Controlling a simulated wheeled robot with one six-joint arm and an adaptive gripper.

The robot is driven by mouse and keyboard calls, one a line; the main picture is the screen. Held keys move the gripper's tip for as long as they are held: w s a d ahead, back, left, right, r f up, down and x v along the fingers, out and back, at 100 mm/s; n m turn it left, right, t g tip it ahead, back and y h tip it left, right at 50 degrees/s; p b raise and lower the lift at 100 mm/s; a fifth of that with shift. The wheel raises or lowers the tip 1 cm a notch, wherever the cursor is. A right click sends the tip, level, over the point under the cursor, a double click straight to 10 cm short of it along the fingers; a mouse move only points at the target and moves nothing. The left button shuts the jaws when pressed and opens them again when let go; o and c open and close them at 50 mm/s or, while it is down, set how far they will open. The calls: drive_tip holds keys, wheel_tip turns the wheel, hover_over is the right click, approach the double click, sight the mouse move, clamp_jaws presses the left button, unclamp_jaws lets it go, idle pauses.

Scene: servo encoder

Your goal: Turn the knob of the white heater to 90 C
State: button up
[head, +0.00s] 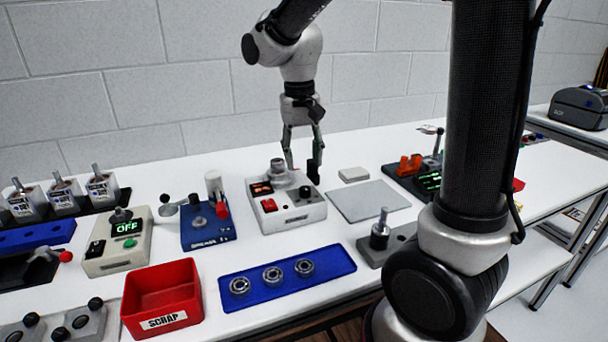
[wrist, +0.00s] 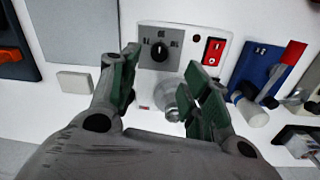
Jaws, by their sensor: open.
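The white heater (head: 291,218) sits on the bench in the middle of the head view, and its panel shows at the top of the wrist view (wrist: 183,28). Its black knob (head: 305,191) is on the right of its top; in the wrist view the knob (wrist: 159,51) sits on a grey dial plate with a light pointer mark. The dial figures are too small to read. A red rocker switch (wrist: 213,50) and an orange-lit display (head: 262,188) are beside it. My gripper (head: 301,165) is open and empty, pointing down above the heater's back, apart from the knob.
A metal cylinder (head: 277,165) stands up at the heater's back, close to my fingers. A blue device (head: 208,228) is left of the heater, a grey plate (head: 367,200) right. A blue bearing tray (head: 335,262) and red scrap bin (head: 190,275) lie in front.

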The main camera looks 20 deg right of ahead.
wheel_tip(320, 180, up, 4)
drive_tip(key=shift+a+f, duration=0.1)
drive_tip(key=shift+f, duration=0.05)
idle(0.5)
drive_tip(key=s+d+r+n+t, duration=0.1)
drive_tip(key=s+d+t, duration=0.1)
drive_tip(key=s+d, duration=0.4)
drive_tip(key=s+d+r+n+t, duration=0.1)
drive_tip(key=s+d, duration=0.4)
drive_tip(key=s, duration=0.7)
drive_tip(key=shift+s+d+r+t+y, duration=0.2)
drive_tip(key=shift+d+t+y, duration=0.15)
drive_tip(key=shift+t, duration=0.45)
